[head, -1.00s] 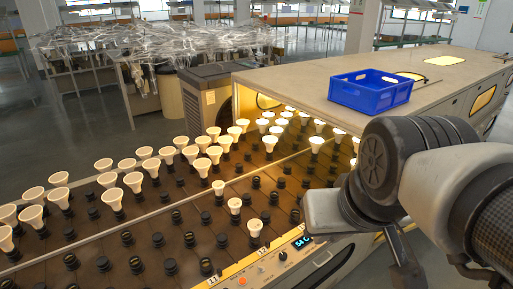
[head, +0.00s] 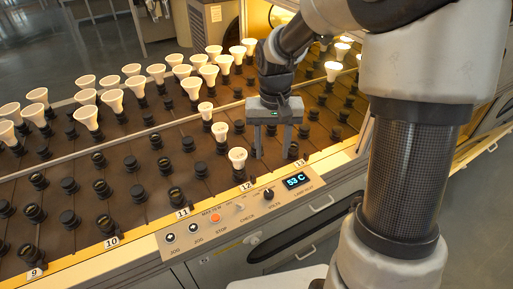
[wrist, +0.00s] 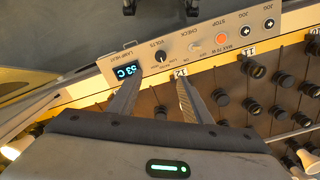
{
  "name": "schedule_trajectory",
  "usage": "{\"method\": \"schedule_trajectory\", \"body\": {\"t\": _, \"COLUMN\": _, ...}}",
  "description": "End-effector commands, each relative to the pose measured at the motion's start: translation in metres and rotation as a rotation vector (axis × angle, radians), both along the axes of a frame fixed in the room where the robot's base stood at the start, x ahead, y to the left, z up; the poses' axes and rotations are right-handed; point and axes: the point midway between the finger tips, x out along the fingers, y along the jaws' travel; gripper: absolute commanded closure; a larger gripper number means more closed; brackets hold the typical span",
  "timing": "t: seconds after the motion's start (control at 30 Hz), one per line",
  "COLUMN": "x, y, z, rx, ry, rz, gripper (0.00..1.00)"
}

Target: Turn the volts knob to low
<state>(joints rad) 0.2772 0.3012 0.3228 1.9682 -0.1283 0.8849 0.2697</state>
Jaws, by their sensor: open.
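The volts knob (head: 268,194) is a small black knob on the light control panel (head: 205,226) at the front edge of the bulb bed, just left of the lit display (head: 296,181) reading 53 C. The knob also shows in the wrist view (wrist: 161,57), upside down beside the VOLTS label; I cannot tell its setting. My gripper (head: 271,155) points down, open and empty, over the bed behind the panel and apart from the knob. In the wrist view its fingertips (wrist: 156,82) lie just below the knob in the picture.
A white bulb (head: 237,158) stands in a socket close left of my gripper, with several bulbs and empty black sockets around. An orange stop button (head: 215,218), jog buttons and a check switch (head: 240,207) share the panel. Floor at lower right is clear.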

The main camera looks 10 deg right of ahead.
Motion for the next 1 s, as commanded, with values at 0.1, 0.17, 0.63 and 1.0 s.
{"method": "schedule_trajectory", "body": {"t": 0.1, "x": 0.002, "y": 0.0, "z": -0.011, "rx": 0.005, "ry": 0.007, "rz": -0.004, "gripper": 0.55}}
{"method": "schedule_trajectory", "body": {"t": 0.17, "x": 0.002, "y": 0.001, "z": -0.017, "rx": 0.005, "ry": 0.008, "rz": -0.004, "gripper": 0.55}}
{"method": "schedule_trajectory", "body": {"t": 0.63, "x": 0.001, "y": 0.001, "z": -0.114, "rx": 0.006, "ry": 0.01, "rz": -0.003, "gripper": 0.55}}
{"method": "schedule_trajectory", "body": {"t": 1.0, "x": 0.001, "y": 0.001, "z": -0.173, "rx": 0.005, "ry": 0.008, "rz": -0.003, "gripper": 0.55}}
